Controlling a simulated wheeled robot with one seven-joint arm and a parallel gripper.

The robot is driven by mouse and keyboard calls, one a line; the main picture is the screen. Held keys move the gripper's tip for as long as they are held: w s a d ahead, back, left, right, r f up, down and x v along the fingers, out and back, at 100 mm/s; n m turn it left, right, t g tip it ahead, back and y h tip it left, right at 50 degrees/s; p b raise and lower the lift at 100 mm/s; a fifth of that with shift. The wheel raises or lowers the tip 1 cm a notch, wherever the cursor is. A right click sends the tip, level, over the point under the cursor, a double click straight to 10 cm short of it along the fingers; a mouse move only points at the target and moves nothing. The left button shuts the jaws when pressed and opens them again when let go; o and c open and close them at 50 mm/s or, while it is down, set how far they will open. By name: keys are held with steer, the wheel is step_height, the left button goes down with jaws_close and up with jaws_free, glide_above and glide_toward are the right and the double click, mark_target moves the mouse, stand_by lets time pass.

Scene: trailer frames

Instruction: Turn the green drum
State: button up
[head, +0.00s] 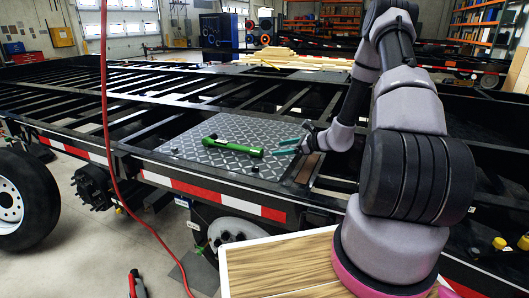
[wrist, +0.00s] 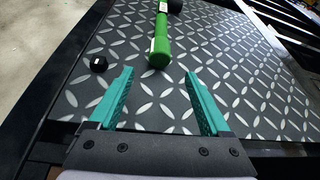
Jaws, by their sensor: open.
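My gripper (head: 288,146) is at the tool's right end in the head view. In the wrist view my gripper (wrist: 158,76) has its teal fingers wide apart and empty, the tool's near end just beyond and between their tips.
A small black nut-like piece (wrist: 99,64) lies on the plate left of the fingers. A red hose (head: 106,110) hangs at the left. A wooden board (head: 280,262) is in front. Open frame beams surround the plate, which is otherwise mostly clear.

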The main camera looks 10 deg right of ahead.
mark_target(262, 151)
steer(key=x, duration=1)
steer(key=shift+w+a+f, duration=0.1)
steer(key=shift+a+f, duration=0.1)
steer(key=shift+a, duration=0.05)
jaws_close()
